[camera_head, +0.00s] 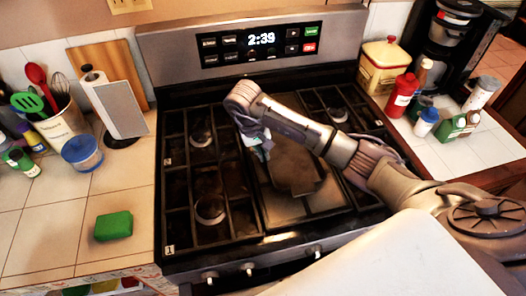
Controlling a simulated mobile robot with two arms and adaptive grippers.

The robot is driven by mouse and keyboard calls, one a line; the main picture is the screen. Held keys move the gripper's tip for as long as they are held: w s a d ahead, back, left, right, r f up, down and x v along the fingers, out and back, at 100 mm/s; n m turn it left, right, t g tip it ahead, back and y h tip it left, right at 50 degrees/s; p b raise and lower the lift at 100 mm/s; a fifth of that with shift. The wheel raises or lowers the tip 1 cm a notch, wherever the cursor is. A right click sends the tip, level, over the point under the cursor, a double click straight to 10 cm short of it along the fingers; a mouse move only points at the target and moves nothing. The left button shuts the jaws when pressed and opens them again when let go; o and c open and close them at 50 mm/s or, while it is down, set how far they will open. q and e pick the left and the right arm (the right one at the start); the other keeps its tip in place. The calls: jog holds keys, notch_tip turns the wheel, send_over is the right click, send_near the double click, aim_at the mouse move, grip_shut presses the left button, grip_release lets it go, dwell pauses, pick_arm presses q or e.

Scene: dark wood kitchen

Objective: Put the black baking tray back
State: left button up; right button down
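I cannot make out a black baking tray for certain. A flat dark brown plate-like surface (293,168) lies in the middle of the stove top, partly hidden by my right arm; I cannot tell whether it is the tray or part of the stove. My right arm reaches in from the right over the stove. My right gripper (262,150) points down beside the left edge of that dark surface. Its fingers are small and blurred, so whether it is open or holds anything is unclear. My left gripper is not in view.
The gas stove (210,208) has black grates and front knobs. Bottles, a canister (384,67) and a coffee maker (440,45) crowd the right counter.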

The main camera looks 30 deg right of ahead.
jog(key=shift+f, duration=0.15)
jog(key=c, duration=1.3)
grip_release()
jog(key=shift+r, duration=0.3)
jog(key=shift+w+a+r+b, duration=0.1)
jog(key=shift+r+b, duration=0.2)
jog(key=shift+r, duration=0.05)
jog(key=b+v, duration=0.1)
jog(key=v, duration=1)
